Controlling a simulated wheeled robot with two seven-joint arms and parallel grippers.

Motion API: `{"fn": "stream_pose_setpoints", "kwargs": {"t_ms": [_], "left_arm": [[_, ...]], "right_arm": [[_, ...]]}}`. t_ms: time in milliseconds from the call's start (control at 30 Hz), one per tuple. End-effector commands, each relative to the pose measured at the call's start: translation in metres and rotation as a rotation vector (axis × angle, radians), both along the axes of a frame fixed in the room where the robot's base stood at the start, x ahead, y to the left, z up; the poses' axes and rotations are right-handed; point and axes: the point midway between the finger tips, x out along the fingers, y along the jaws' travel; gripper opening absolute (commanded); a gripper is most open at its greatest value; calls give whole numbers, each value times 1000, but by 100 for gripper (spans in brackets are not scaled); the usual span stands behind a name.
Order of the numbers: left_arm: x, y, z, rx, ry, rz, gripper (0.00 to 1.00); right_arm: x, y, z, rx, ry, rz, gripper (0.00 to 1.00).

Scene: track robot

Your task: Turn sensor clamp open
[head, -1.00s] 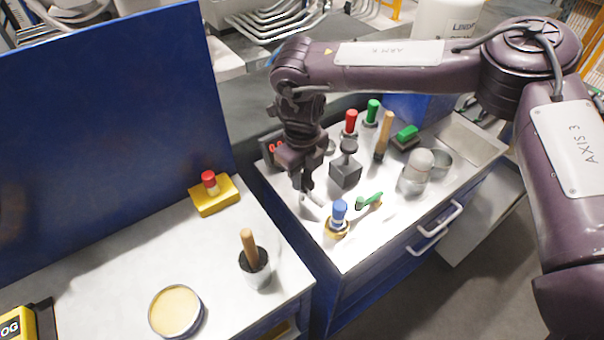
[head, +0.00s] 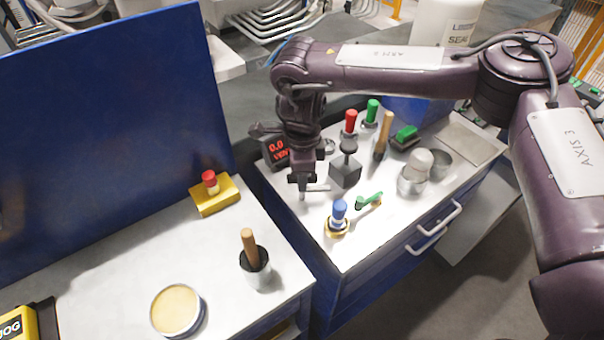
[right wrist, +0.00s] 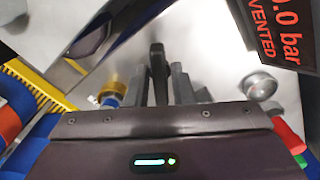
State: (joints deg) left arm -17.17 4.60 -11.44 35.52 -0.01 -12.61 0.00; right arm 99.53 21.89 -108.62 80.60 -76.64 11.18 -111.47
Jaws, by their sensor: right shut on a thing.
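My right gripper (head: 301,188) points down at the left part of the tool cart's top. It is shut on a slim handle, which I take to be the sensor clamp's. A pale metal bar (head: 318,187) of that part sticks out to the right of the fingertips. In the right wrist view, the gripper fingers (right wrist: 161,88) flank a narrow dark piece (right wrist: 157,58). The gripper hides most of the clamp, so its angle cannot be told. A display (head: 277,149) behind the gripper reads 0.0 and, in the right wrist view (right wrist: 278,32), "bar VENTED". My left gripper is not in view.
Close by on the cart top (head: 380,222) stand a dark block with a knob (head: 345,170), a blue-capped fitting (head: 338,215) and a green lever (head: 368,201). Red (head: 350,123) and green (head: 372,112) handles stand behind. A blue panel (head: 110,120) rises at left.

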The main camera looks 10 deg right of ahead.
Motion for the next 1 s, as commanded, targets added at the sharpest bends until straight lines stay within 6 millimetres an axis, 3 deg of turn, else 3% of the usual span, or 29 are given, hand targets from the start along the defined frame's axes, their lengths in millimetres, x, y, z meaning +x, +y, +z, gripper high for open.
{"fn": "stream_pose_setpoints", "kwargs": {"t_ms": [500,1000], "left_arm": [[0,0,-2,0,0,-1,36],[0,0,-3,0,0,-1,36]], "right_arm": [[2,0,2,2,-5,425,0],[2,0,2,2,-6,575,0]]}}
